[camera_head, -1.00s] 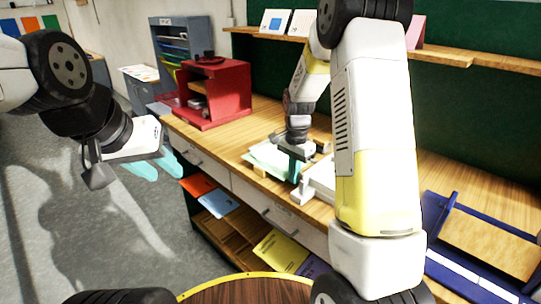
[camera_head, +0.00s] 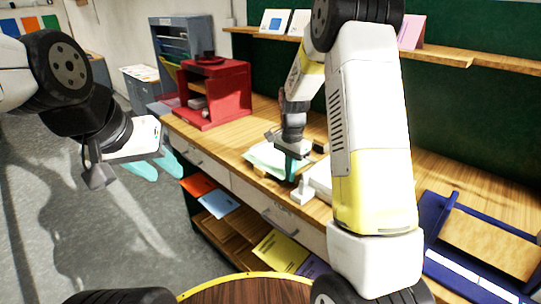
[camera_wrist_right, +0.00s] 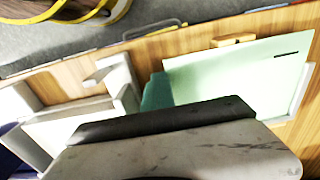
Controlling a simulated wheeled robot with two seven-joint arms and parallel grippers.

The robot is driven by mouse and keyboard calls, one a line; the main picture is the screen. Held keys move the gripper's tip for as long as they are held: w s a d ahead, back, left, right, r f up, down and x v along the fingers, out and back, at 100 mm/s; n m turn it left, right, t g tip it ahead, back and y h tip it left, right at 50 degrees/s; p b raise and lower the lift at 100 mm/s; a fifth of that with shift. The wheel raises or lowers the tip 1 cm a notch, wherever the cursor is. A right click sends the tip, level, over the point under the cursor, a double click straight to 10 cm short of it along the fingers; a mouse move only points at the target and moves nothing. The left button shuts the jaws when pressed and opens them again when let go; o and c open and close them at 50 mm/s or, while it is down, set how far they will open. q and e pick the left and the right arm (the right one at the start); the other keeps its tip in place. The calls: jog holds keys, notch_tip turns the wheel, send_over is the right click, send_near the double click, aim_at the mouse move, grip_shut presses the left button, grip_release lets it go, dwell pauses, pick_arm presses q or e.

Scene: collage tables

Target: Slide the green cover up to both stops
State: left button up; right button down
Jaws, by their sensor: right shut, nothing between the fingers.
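The pale green cover (camera_head: 266,158) lies flat on the wooden desk; it also shows in the right wrist view (camera_wrist_right: 245,72), with a short dark slot near one corner. My right gripper (camera_head: 291,172) is shut and empty, its teal fingers low beside the cover's right side. In the right wrist view its teal finger (camera_wrist_right: 157,93) is at the cover's left edge; I cannot tell whether they touch. A small wooden block (camera_wrist_right: 232,40) sits by the cover's edge and may be a stop. My left gripper (camera_head: 155,168) is open and empty, over the floor.
A white tray-like part with an upright bracket (camera_wrist_right: 115,75) stands left of the cover in the wrist view. A red cubby (camera_head: 226,95) stands farther back on the desk, and a blue-framed board (camera_head: 433,215) lies to the right. A shelf (camera_head: 450,55) runs above.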

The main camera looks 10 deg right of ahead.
jog(key=shift+s+d, duration=0.1)
jog(key=shift+s+d, duration=0.25)
jog(key=shift+s, duration=0.05)
jog(key=shift+r, duration=0.15)
notch_tip(320, 180, up, 7)
dwell(0.5)
